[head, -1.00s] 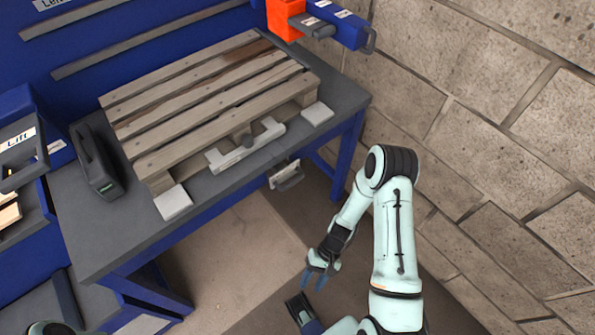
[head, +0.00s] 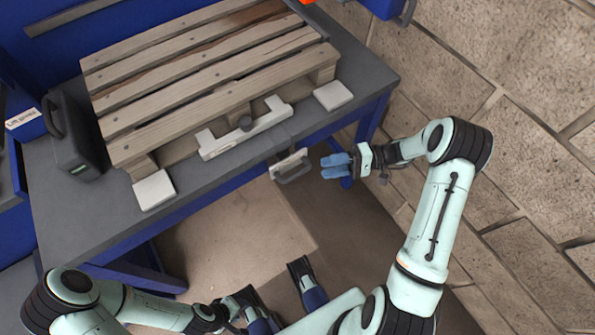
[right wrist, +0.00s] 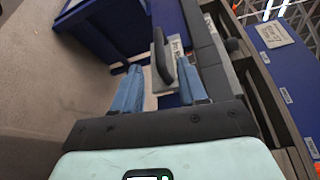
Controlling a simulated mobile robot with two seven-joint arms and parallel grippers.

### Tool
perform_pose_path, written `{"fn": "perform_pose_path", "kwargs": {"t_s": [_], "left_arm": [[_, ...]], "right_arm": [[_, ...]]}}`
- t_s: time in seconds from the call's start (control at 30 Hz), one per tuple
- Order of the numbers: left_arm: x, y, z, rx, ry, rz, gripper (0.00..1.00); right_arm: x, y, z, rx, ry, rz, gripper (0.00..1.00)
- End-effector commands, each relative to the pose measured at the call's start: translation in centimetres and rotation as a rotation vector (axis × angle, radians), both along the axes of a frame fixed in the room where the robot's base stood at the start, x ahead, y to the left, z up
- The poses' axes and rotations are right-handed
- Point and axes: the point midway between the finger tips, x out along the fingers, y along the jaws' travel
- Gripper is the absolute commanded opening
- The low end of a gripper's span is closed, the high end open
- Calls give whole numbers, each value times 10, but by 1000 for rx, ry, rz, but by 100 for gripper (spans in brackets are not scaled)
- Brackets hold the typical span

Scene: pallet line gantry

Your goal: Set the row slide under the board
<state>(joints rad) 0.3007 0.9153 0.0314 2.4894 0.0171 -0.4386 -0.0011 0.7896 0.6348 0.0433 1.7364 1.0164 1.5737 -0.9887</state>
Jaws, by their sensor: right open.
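A pale plate with a grey bar handle (head: 292,166), probably the row slide, is on the front edge of the bench below the pallet. It also shows in the right wrist view, where the grey handle (right wrist: 161,58) stands between and just beyond my fingertips. My right gripper (head: 335,166) is open and empty, to the right of the handle and apart from it; its blue fingers also show in the right wrist view (right wrist: 158,82). The slatted wooden pallet, with its front board (head: 225,105), lies on the bench. My left gripper (head: 258,318) is low in the head view, its jaws unclear.
A dark case (head: 75,138) stands at the bench's left. Floor in front is clear.

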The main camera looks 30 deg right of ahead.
Motion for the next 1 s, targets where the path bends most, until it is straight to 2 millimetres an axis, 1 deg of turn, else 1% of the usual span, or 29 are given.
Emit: {"fn": "perform_pose_path", "kwargs": {"t_s": [0.03,0.2,0.4,0.5,0.6,0.9,0.97,1.0], "left_arm": [[0,0,0,0,-1,0,43],[1,1,-1,1,-4,1,43],[3,1,-3,3,-8,3,43],[4,1,-3,4,-9,4,43],[4,2,-4,4,-10,4,43],[4,2,-3,5,-11,5,43],[4,2,-3,5,-11,5,43],[4,2,-4,5,-11,5,43]], "right_arm": [[3,12,-1,3,1,4,42],[14,48,-4,2,2,6,42],[24,78,-8,0,2,3,42],[27,88,-8,0,2,2,42],[29,93,-9,-1,3,1,42],[29,94,-9,-1,3,1,42],[29,94,-9,-1,3,1,23],[29,94,-9,-1,3,1,10]]}}
